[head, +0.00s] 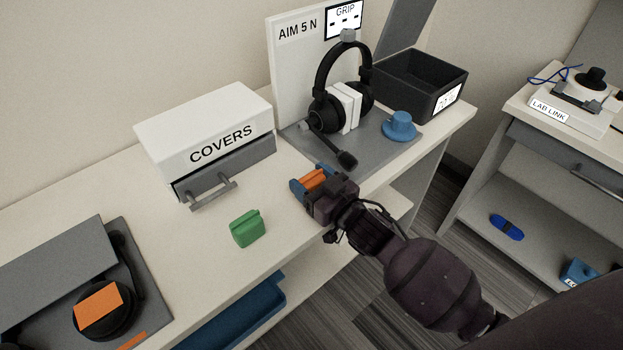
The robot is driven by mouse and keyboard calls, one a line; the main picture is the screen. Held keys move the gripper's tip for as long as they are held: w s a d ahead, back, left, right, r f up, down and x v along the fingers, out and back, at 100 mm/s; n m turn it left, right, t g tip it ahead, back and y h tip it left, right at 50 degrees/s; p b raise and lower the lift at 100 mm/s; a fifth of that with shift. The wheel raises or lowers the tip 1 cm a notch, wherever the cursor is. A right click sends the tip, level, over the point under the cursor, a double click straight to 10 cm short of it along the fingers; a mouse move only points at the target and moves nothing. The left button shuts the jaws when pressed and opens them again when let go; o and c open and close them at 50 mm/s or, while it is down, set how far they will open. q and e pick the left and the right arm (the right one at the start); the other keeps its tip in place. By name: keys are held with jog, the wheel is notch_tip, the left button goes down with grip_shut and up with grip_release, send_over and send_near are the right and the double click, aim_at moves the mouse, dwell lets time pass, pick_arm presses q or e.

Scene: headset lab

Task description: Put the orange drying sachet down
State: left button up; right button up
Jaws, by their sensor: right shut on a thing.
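The orange drying sachet (314,179) is between the blue fingers of my right gripper (312,181), which is shut on it. The gripper is over the front part of the pale bench top (190,270), in front of the grey headset stand base. Much of the sachet is hidden by the fingers; whether it touches the bench I cannot tell. My left gripper is not in view.
A green block (248,229) stands left of the gripper. Behind are a COVERS drawer box (205,130), a headset (341,85) on its stand, a blue knob (399,125) and a black open bin (420,80). A grey case (55,265) lies at left.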

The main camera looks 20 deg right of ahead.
jog(key=shift+f, duration=0.3)
jog(key=o, duration=0.9)
